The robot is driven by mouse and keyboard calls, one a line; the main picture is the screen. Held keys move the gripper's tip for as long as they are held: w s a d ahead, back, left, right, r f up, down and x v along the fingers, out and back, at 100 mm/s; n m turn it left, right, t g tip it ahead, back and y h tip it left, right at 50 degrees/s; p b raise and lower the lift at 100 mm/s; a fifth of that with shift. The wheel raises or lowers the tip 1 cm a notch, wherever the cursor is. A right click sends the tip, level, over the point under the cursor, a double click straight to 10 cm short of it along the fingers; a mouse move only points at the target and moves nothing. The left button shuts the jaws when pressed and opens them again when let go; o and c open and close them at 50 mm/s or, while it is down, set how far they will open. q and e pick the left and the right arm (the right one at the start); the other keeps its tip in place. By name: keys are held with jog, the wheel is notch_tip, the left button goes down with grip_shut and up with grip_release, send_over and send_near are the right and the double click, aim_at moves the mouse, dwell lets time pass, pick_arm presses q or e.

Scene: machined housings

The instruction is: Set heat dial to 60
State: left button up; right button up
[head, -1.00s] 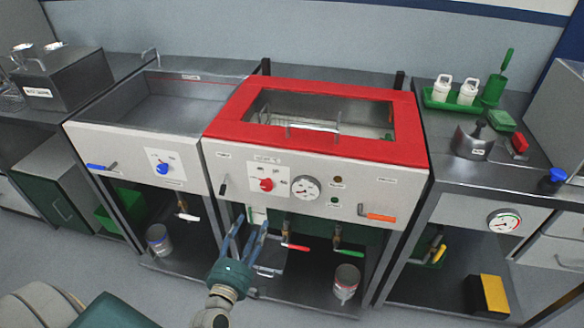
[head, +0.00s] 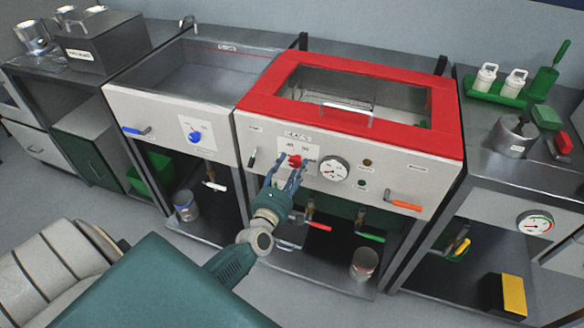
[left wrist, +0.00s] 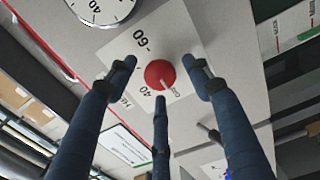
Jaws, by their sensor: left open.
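The red heat dial (head: 294,161) sits on the white front panel of the red-lidded unit. In the left wrist view the dial (left wrist: 160,73) is round, with a white pointer line directed toward the "COLD" mark. The marks 40 and 60 (left wrist: 141,36) are printed on its white plate (left wrist: 118,48). My left gripper (head: 287,174) is in front of the dial. In the left wrist view its three fingers (left wrist: 160,82) are open and spread around the dial, with no clear contact. My right gripper is not in view.
A round gauge (head: 334,169) is just right of the dial. A black lever (head: 252,158) is to its left and an orange-handled lever (head: 404,205) is farther right. A blue dial (head: 195,137) is on the neighbouring unit. Red and green valve handles hang below.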

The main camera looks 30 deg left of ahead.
pick_arm(q)
jog(key=shift+c, duration=0.7)
jog(key=c, duration=1)
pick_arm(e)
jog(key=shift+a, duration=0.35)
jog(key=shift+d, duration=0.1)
